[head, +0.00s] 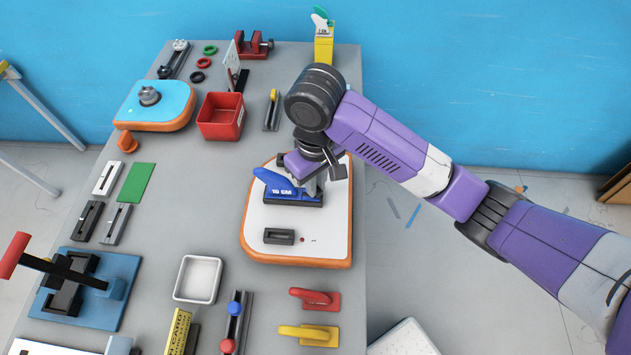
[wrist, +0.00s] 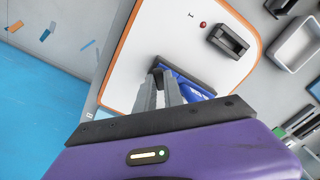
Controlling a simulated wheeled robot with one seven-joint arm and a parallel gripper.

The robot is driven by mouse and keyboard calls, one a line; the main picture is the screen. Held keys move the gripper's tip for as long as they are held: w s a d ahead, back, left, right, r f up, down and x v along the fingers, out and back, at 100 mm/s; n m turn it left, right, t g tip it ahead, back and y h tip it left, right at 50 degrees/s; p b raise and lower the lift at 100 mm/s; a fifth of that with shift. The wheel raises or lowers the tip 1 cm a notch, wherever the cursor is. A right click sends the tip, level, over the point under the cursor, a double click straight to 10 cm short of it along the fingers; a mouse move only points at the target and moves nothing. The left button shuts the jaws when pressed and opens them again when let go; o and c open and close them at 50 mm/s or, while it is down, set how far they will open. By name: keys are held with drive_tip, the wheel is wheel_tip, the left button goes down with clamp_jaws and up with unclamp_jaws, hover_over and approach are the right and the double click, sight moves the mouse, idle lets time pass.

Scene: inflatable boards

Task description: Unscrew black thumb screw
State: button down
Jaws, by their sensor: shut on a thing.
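A blue fin marked "10 CM" (head: 286,190) stands in a black base (head: 292,201) on a white board with an orange edge (head: 262,224). My gripper (head: 314,184) points down at the right end of the fin in the head view. In the wrist view its grey fingers (wrist: 168,84) are close together over that end, with the blue fin (wrist: 194,86) showing beside them. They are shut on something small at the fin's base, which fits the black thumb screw. The screw itself is hidden by the fingers.
An empty black slot (head: 279,236) and a small red dot (head: 302,240) are nearer on the board. A red bin (head: 221,116), a white tray (head: 198,279) and red (head: 316,299) and yellow (head: 310,334) fins stand around it. The table's right edge is close.

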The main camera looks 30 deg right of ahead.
drive_tip(key=shift+n, duration=1.7)
drive_tip(key=shift+n+b, duration=0.5)
drive_tip(key=shift+n, duration=1.2)
drive_tip(key=shift+f+n+b, duration=0.1)
drive_tip(key=shift+n+b, duration=0.2)
drive_tip(key=shift+n, duration=0.6)
drive_tip(key=c, duration=1.8)
unclamp_jaws()
drive_tip(key=shift+n, duration=0.3)
drive_tip(key=o, duration=0.4)
drive_tip(key=shift+o, duration=0.2)
